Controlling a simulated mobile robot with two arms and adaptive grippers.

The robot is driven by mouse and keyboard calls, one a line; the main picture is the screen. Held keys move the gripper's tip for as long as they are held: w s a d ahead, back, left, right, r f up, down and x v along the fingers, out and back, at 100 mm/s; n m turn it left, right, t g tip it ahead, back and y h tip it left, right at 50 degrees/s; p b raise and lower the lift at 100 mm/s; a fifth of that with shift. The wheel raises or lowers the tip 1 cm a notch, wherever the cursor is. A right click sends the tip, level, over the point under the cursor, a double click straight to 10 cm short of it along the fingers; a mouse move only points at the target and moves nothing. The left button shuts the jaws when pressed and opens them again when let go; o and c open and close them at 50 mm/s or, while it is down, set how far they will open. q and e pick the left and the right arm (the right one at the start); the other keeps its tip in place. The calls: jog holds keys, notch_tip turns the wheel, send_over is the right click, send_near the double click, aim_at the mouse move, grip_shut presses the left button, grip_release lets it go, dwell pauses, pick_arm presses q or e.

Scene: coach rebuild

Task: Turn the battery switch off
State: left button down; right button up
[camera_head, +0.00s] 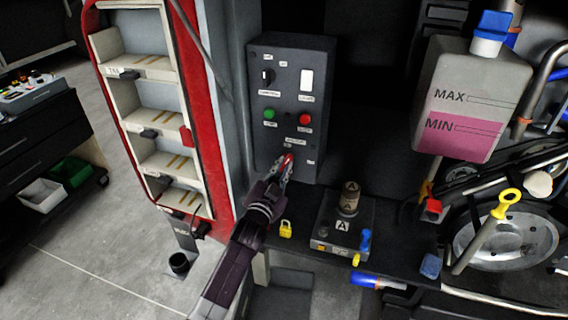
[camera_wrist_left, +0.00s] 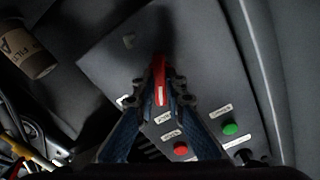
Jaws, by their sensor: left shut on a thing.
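The battery switch (camera_head: 288,159) is a red handle low on the dark control panel (camera_head: 262,135) in the head view. In the left wrist view the red handle (camera_wrist_left: 159,93) sits between the fingertips. My left gripper (camera_head: 285,168) reaches up to the panel and is shut on the red handle; it also shows in the left wrist view (camera_wrist_left: 160,88). The fingers hide part of the switch and its labels, so I cannot read its position. My right gripper is not in view.
Above the switch are a green button (camera_head: 270,114), a red button (camera_head: 305,119) and a black knob (camera_head: 266,76). A yellow padlock (camera_head: 286,229) and a labelled box (camera_head: 325,240) with a brown cylinder (camera_head: 349,198) lie right of my left arm. A coolant tank (camera_head: 455,75) hangs at the right.

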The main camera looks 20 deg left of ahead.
pick_arm(q)
jog(key=m, duration=0.6)
jog(key=shift+m, duration=1)
jog(key=m, duration=0.4)
jog(key=shift+b, duration=0.3)
jog(key=c, duration=1.8)
grip_release()
